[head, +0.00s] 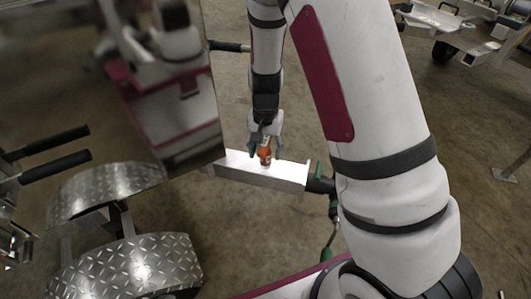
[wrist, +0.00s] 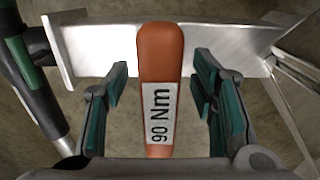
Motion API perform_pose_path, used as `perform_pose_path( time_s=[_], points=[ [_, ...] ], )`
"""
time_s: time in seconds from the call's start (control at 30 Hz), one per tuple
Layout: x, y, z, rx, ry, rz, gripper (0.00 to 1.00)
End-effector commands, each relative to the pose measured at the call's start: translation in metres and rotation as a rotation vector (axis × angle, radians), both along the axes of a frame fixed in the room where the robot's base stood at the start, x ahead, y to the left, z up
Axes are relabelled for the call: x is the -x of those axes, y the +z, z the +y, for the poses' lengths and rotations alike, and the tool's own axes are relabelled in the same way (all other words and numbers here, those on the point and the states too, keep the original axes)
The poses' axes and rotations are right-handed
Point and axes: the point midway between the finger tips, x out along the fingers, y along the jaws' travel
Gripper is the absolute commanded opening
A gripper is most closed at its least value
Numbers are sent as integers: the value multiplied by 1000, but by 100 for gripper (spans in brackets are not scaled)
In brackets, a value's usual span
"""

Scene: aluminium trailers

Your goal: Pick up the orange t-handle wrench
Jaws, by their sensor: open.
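The orange wrench handle (wrist: 160,53) lies between the two fingers in the wrist view, with a white label reading "90 Nm". In the head view the orange wrench (head: 264,152) is a small orange shape at the silver metal beam (head: 282,174). My gripper (wrist: 160,95) is open, with one green-padded finger on each side of the handle and a visible gap to both. In the head view my gripper (head: 265,140) points down at the wrench. The wrench's lower end and any crossbar are hidden.
A reflective metal panel (head: 160,95) stands left of my gripper. Diamond-plate fenders (head: 125,268) and black handles (head: 55,148) are at lower left. A green-and-black lever (head: 331,205) is at the beam's right end. Another trailer (head: 465,30) stands at upper right, with bare floor before it.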

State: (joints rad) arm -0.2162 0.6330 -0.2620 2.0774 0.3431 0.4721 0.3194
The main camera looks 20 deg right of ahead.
Motion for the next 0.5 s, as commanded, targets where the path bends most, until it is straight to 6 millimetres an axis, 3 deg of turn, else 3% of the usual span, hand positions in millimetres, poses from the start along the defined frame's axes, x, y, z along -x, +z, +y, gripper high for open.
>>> perform_pose_path(
  time_s=[0.1, 0.33, 0.5],
  points=[
    [0, -13, 0, 0, 0, 0, 52],
    [0, -13, 0, 0, 0, 0, 49],
    [0, -13, 0, 0, 0, 0, 11]
  ],
)
